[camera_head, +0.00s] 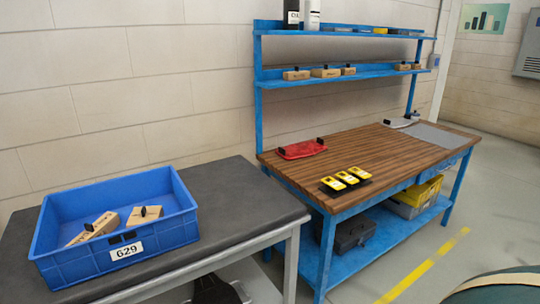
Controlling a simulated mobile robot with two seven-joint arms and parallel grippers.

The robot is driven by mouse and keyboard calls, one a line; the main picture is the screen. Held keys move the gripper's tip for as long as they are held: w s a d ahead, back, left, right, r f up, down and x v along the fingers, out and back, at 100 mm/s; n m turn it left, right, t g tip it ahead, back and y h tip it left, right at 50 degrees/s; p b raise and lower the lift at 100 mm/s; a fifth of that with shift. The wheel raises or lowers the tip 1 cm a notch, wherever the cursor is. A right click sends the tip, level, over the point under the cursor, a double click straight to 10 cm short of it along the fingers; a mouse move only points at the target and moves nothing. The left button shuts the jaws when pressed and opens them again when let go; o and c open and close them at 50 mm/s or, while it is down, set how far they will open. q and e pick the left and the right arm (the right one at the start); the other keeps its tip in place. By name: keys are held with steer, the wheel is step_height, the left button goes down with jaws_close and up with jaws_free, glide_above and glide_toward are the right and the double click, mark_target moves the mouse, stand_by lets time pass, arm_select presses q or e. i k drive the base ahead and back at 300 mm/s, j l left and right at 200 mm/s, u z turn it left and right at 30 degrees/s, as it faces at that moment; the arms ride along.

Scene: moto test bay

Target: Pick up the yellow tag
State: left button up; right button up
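Three small yellow pieces with black parts sit in a row near the front left of the wooden worktop: a left one (333,184), a middle one (347,177) and a right one (360,172). They are too small to tell whether any is a tag. A dark base shows under or beside them. Neither of my grippers is in view.
A blue crate (180,232) marked 629, holding brown boxes (103,224), stands on a dark table (228,184). Shelves above hold small boxes (326,72). The worktop's middle is clear.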

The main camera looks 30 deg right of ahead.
mark_target(364, 174)
steer(key=z, duration=1.7)
steer(key=i+u, duration=0.1)
steer(key=u, duration=0.35)
steer(key=i+l+u, duration=0.1)
steer(key=u, duration=0.3)
steer(key=l+u, duration=0.2)
steer(key=u, duration=0.25)
steer(key=i+l+u, duration=0.15)
steer(key=l+u, duration=0.15)
steer(key=l, duration=0.2)
steer(key=i+l+u, duration=0.1)
steer(key=l+u, duration=0.2)
steer(key=l, duration=0.25)
steer(key=l+u, duration=0.25)
steer(key=l, duration=0.8)
